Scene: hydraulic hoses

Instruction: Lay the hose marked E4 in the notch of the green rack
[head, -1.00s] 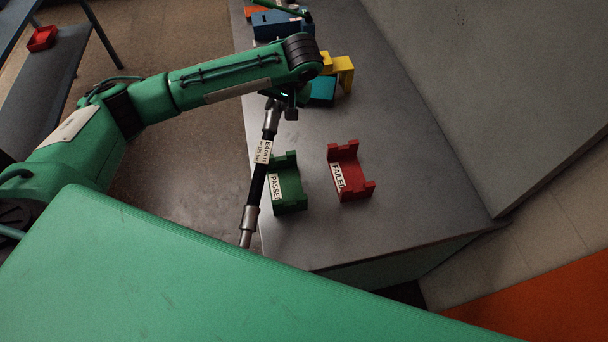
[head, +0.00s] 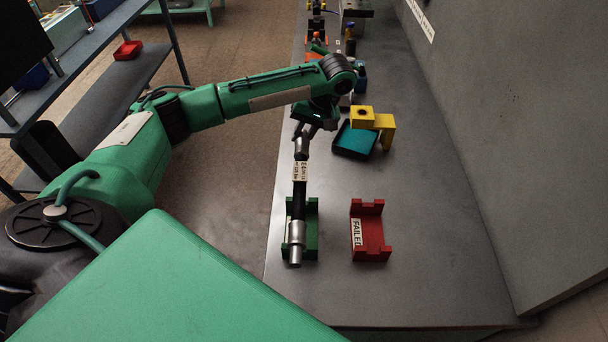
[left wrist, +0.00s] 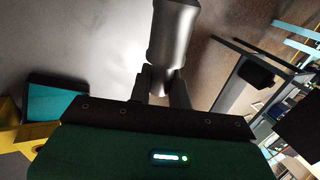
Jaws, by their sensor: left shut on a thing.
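The hose marked E4 (head: 300,190) is black with metal end fittings and a white label. My left gripper (head: 304,132) is shut on its far metal fitting. In the left wrist view the gripper (left wrist: 163,84) grips this metal fitting (left wrist: 173,38). The green rack (head: 312,232) stands on the bench near its left edge. The hose runs from my gripper towards the viewer and overlaps the rack in the picture, covering much of it and its label. I cannot tell whether the hose touches the rack or hangs above it. My right gripper is out of view.
A red rack labelled FAILED (head: 371,240) stands just right of the green one. Beyond are a teal-lined tray (head: 355,140) and a yellow block (head: 384,124). A grey wall (head: 520,120) bounds the bench (head: 425,280) on the right. The near bench surface is clear.

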